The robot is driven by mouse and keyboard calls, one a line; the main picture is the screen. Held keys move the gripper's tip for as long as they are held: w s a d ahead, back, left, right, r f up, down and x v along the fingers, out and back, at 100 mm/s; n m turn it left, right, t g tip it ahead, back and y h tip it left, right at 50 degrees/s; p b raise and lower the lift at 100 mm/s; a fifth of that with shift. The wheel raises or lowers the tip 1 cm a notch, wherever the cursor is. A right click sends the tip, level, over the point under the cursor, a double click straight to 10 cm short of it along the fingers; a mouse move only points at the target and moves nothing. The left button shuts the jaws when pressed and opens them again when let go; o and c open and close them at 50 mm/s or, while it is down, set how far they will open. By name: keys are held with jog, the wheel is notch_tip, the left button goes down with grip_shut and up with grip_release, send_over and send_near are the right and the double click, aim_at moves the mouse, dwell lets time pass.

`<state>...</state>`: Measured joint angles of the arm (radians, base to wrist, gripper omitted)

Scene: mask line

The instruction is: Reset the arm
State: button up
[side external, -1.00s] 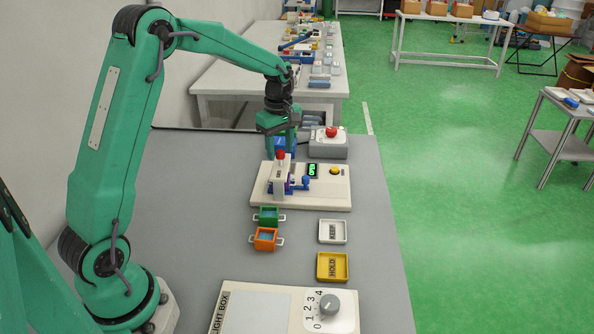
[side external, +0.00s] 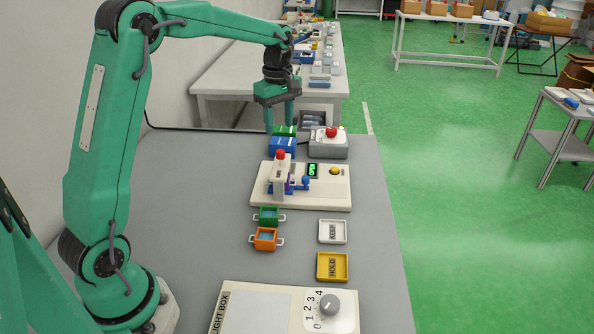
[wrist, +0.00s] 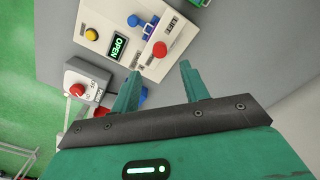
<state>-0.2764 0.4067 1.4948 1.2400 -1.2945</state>
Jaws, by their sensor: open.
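My green arm reaches over the grey table, and my gripper (side external: 282,114) hangs above its far part with the fingers pointing down. The two fingers are apart with nothing between them; the wrist view shows the same open fingers (wrist: 158,88). Below and behind them stands a blue block or box (side external: 283,146) with green on top, partly hidden by the fingers. A cream device (side external: 330,197) with a red-topped post, a yellow button and a lit green display stands nearer. In the wrist view the display reads OPEN (wrist: 119,46).
Nearer lie a green carrier (side external: 269,215), an orange carrier (side external: 265,239), a white KEEP tray (side external: 332,231), a yellow HOLD tray (side external: 332,267) and a light box (side external: 262,306) with a dial. The left tabletop is clear.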

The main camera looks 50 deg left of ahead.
jog(key=shift+r, duration=0.15)
jog(key=s+d+r+m+t, duration=0.1)
jog(key=s+d+r+m, duration=0.25)
jog(key=s, duration=0.25)
jog(key=s+d+r+m+t, duration=0.2)
jog(key=s+d+r+m, duration=0.1)
jog(key=s+d+m, duration=0.25)
jog(key=s+d+f+m+t, duration=0.1)
jog(key=s+d+m, duration=0.1)
jog(key=s+m, duration=0.2)
jog(key=s+d+f+m+t, duration=0.1)
jog(key=s+d+m, duration=0.1)
jog(key=s+m, duration=0.3)
jog(key=s, duration=0.4)
jog(key=shift+s+d+f+t, duration=0.2)
jog(key=shift+s+f+t, duration=0.05)
jog(key=shift+f+t, duration=0.05)
